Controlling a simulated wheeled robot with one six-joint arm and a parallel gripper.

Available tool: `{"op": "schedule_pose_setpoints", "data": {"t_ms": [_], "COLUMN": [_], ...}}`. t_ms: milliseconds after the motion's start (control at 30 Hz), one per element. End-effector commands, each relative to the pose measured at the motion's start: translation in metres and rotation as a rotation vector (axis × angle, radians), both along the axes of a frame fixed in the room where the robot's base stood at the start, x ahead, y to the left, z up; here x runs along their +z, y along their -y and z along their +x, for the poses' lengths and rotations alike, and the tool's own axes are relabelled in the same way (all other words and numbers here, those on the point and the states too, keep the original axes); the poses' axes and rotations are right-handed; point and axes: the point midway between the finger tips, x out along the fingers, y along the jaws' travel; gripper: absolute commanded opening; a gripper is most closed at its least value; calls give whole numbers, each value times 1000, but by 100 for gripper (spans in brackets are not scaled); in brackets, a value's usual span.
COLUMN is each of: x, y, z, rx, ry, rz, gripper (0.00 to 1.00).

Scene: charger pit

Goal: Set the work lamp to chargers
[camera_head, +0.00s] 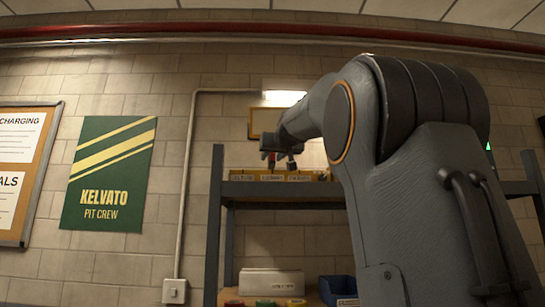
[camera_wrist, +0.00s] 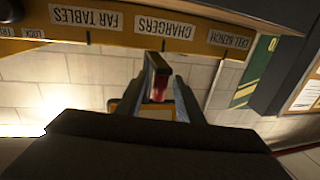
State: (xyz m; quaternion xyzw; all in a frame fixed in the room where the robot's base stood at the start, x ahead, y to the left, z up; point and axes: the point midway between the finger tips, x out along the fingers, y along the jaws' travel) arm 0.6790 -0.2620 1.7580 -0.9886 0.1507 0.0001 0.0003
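In the wrist view, which is upside down, a yellow rail (camera_wrist: 110,33) carries white labels. The CHARGERS label (camera_wrist: 165,27) is near the middle, between FAR TABLES (camera_wrist: 86,17) and a label like CELL BENCH (camera_wrist: 229,39). A dark lever with a red part (camera_wrist: 158,80) stands out close to the CHARGERS label. My gripper (camera_wrist: 162,78) has its fingers on either side of this lever; whether they press on it I cannot tell. In the head view, my gripper (camera_head: 279,152) is just above the yellow rail (camera_head: 272,176). A bright white lamp (camera_head: 284,97) glows on the wall.
The rail runs along the top of a grey shelf rack (camera_head: 217,220). Below stand a white box (camera_head: 270,281), a blue bin (camera_head: 338,289) and small coloured items. A green KELVATO poster (camera_head: 109,175) and a notice board (camera_head: 25,165) hang at left. My arm hides the rack's right part.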

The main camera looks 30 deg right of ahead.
Motion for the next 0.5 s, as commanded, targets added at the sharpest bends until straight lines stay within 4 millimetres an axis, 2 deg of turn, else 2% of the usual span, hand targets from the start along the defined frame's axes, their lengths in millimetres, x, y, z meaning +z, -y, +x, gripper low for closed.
{"op": "schedule_pose_setpoints", "data": {"t_ms": [300, 500], "x": [0, 0], "y": [0, -7], "z": [-3, -25], "rx": [-1, -2], "ry": [1, 4], "rz": [-1, -2], "gripper": [34, 34]}}
